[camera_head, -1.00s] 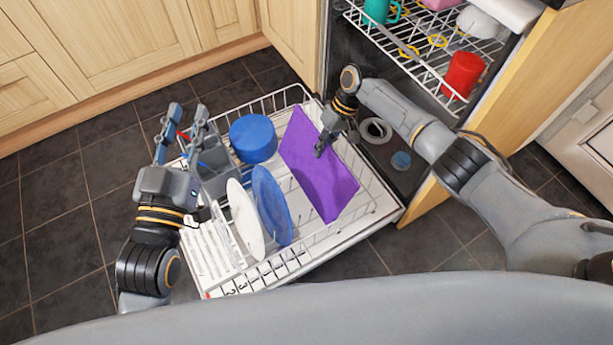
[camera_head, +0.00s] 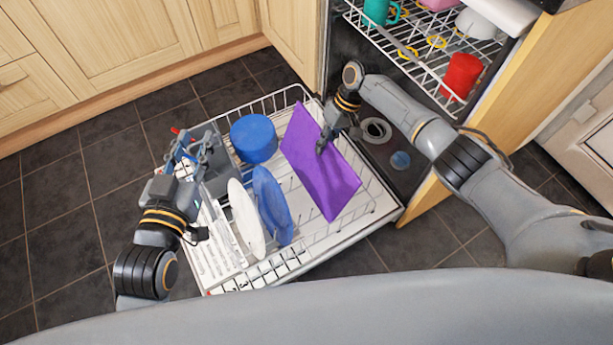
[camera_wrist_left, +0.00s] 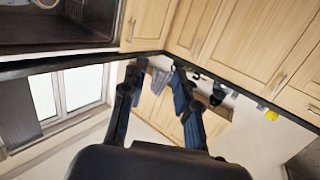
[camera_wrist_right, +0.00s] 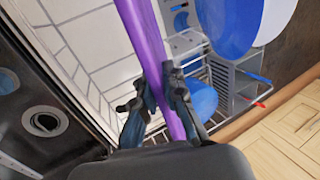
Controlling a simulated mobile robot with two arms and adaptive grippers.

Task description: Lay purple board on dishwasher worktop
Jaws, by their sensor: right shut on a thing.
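The purple board (camera_head: 318,172) stands tilted in the lower dishwasher rack in the head view. My right gripper (camera_head: 323,145) is shut on its upper edge. In the right wrist view the board (camera_wrist_right: 148,45) passes edge-on between the two fingers (camera_wrist_right: 165,95). My left gripper (camera_head: 190,148) is over the rack's left corner, beside the grey cutlery basket, and appears empty. In the left wrist view its fingers (camera_wrist_left: 158,85) are spread apart with nothing between them. The dishwasher worktop is not clearly visible; only a pale edge (camera_head: 507,14) shows at the top right of the head view.
The lower rack (camera_head: 362,215) also holds a blue round container (camera_head: 253,138), a white plate (camera_head: 245,220) and a blue plate (camera_head: 271,205). The upper rack (camera_head: 425,62) holds a red cup (camera_head: 461,75) and a teal mug (camera_head: 378,12). Dark floor is clear at left (camera_head: 60,215).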

